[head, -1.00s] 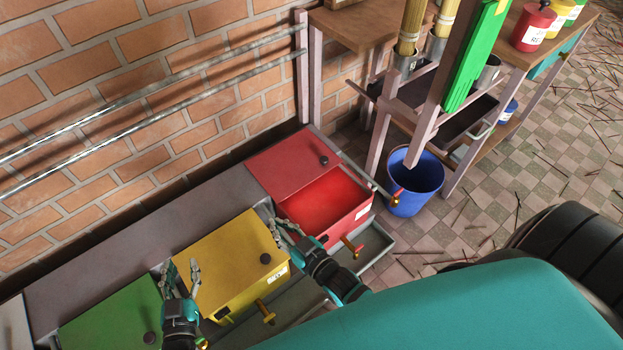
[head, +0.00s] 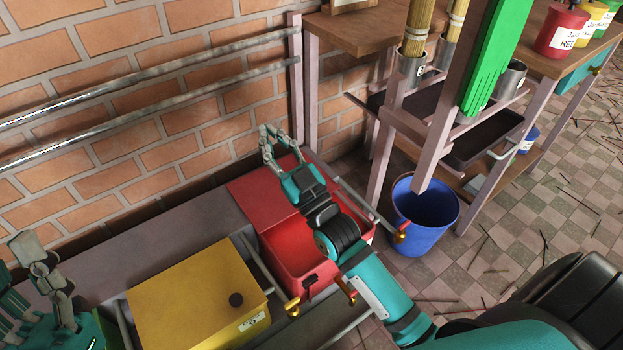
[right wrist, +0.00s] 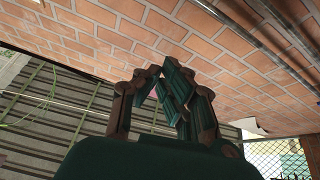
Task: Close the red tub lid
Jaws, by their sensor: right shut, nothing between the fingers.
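The red tub (head: 283,247) stands in the row of tubs along the brick wall, and its inside shows open at the front. Its red lid (head: 246,191) lies back over the rear part, toward the wall. My right gripper (head: 267,133) is above the lid's rear edge near the wall, its arm crossing over the tub and hiding part of the lid and its knob. It is shut and empty; its fingers also show in the right wrist view (right wrist: 170,75) against the bricks. My left gripper (head: 45,262) is at the left edge, and its finger gap is unclear.
A yellow tub (head: 190,290) with its lid shut stands left of the red one. A blue bucket (head: 425,215) is on the floor to the right, beside the wooden rack's post (head: 386,150). Metal rails (head: 150,80) run along the wall.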

